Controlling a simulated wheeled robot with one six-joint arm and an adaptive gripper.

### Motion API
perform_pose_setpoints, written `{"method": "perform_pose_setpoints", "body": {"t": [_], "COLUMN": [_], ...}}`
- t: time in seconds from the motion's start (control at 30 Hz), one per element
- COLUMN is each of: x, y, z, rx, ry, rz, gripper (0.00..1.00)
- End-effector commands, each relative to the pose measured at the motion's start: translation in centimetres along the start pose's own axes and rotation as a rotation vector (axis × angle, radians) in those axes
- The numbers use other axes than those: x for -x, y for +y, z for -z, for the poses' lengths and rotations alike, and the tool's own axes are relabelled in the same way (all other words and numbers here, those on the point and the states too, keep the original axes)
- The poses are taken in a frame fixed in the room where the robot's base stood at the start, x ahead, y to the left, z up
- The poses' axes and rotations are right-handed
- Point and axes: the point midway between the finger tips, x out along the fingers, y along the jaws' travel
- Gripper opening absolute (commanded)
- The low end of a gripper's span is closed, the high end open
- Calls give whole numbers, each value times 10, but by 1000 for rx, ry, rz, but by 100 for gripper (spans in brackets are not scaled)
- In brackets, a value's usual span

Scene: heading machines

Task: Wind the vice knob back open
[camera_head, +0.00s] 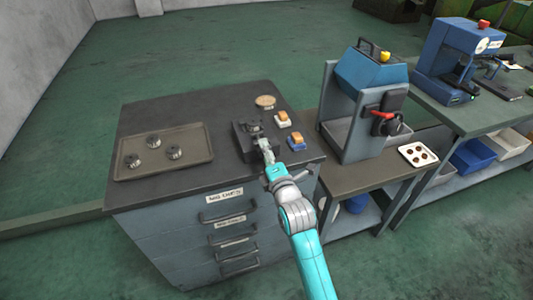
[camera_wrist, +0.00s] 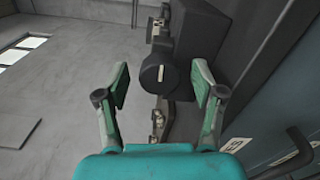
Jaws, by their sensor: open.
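The vice (camera_head: 243,140) is a dark block standing on the top of the drawer cabinet in the head view. In the wrist view its dark body (camera_wrist: 200,35) fills the upper middle. The vice knob (camera_wrist: 157,74) is a round black knob with a pale line across its face, upright in that view. My gripper (camera_wrist: 161,78) is open, with one green-padded finger on each side of the knob and a clear gap at both sides. In the head view my gripper (camera_head: 266,150) is at the vice's front, and it hides the knob there.
On the cabinet top (camera_head: 190,103) are a tray (camera_head: 185,171) with several round dark parts, a round tan dish (camera_head: 265,101) and two small blocks with orange tops (camera_head: 283,118). A blue machine with a red lever (camera_head: 372,75) stands to the right. Cabinet drawer handles (camera_head: 230,222) stick out below.

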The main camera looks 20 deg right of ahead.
Motion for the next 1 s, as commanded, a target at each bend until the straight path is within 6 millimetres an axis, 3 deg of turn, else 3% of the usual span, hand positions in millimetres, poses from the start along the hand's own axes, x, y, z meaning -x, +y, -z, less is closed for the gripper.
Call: {"method": "perform_pose_setpoints", "body": {"t": [0.17, 0.6, 0.8, 1.0], "x": [16, 94, 114, 119], "y": [-1, -1, -1, 0], "z": [0, 0, 0, 0], "rx": [0, 0, 0, 0], "ry": [0, 0, 0, 0], "rz": [1, 2, 2, 1], "gripper": [68, 68, 68, 68]}}
